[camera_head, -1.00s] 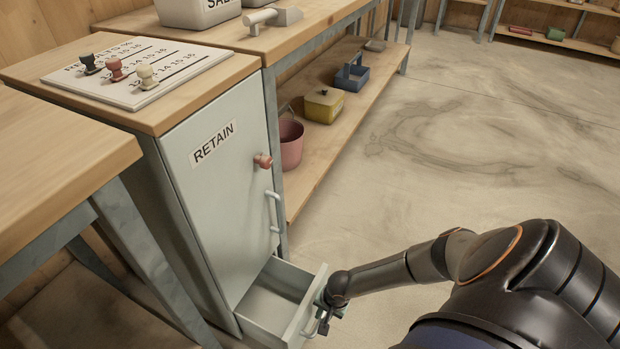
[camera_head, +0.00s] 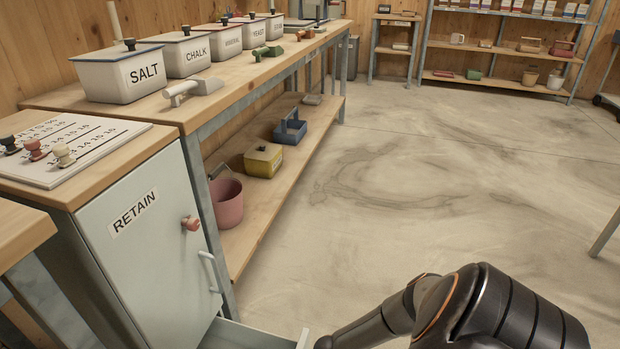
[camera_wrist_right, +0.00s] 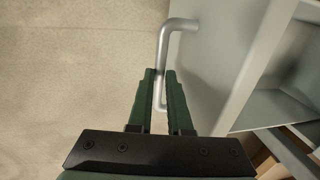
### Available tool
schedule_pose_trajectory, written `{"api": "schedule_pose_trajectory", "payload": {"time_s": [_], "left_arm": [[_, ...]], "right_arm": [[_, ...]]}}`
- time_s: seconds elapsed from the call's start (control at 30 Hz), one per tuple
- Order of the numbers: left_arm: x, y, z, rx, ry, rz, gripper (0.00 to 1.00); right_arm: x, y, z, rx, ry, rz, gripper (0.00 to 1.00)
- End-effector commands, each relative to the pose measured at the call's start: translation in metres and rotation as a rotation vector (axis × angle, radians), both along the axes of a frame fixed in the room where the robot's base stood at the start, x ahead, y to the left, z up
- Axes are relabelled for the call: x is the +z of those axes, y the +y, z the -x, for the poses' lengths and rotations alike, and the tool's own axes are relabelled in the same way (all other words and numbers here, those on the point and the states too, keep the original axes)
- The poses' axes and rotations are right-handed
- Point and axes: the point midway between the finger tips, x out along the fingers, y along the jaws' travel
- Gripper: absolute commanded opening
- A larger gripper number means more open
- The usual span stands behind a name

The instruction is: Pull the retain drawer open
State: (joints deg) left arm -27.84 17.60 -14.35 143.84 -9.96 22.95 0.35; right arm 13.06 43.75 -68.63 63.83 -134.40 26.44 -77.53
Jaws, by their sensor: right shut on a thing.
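The retain cabinet (camera_head: 150,250) stands at the lower left in the head view, labelled RETAIN, with a red knob and a bar handle on its door. Its drawer (camera_head: 245,337) is pulled out at the bottom, mostly cut off by the picture's lower edge. In the right wrist view the drawer front (camera_wrist_right: 215,70) carries a grey bar handle (camera_wrist_right: 178,25). My right gripper (camera_wrist_right: 160,75) has its two green fingers shut around this handle. In the head view my right arm reaches to the drawer, but its gripper is below the frame. My left gripper is not in view.
A long bench with labelled tubs such as SALT (camera_head: 125,75) runs along the left wall. Its lower shelf holds a pink bucket (camera_head: 228,203), a yellow box (camera_head: 263,160) and a blue caddy (camera_head: 290,128). The concrete floor (camera_head: 430,170) to the right is clear.

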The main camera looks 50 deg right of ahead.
Motion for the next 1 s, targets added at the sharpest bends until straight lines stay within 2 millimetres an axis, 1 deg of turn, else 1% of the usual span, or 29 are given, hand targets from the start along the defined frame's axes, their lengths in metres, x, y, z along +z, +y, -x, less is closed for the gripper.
{"api": "schedule_pose_trajectory", "payload": {"time_s": [0.17, 0.2, 0.43, 0.67, 0.77, 0.87, 0.97, 1.0], "left_arm": [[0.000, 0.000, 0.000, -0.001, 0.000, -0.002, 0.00], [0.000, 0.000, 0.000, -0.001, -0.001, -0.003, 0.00], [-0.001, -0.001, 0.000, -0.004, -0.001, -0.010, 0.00], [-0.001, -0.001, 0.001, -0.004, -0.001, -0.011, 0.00], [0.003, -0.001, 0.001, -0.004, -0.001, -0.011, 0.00], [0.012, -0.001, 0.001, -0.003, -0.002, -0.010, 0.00], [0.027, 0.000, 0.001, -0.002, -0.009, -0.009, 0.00], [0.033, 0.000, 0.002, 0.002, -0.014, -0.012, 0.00]], "right_arm": [[0.000, -0.001, 0.000, 0.000, 0.001, 0.001, 0.00], [0.000, -0.001, 0.000, 0.000, 0.001, 0.001, 0.20], [0.000, 0.000, 0.000, 0.001, 0.001, 0.001, 0.46], [0.000, 0.000, 0.000, 0.001, 0.001, 0.001, 0.47], [0.005, 0.000, 0.001, 0.001, 0.001, 0.001, 0.47], [0.016, -0.002, 0.003, 0.001, 0.001, 0.001, 0.47], [0.034, -0.003, 0.006, 0.001, 0.002, 0.002, 0.47], [0.043, -0.003, 0.007, 0.001, 0.003, 0.001, 0.47]]}}
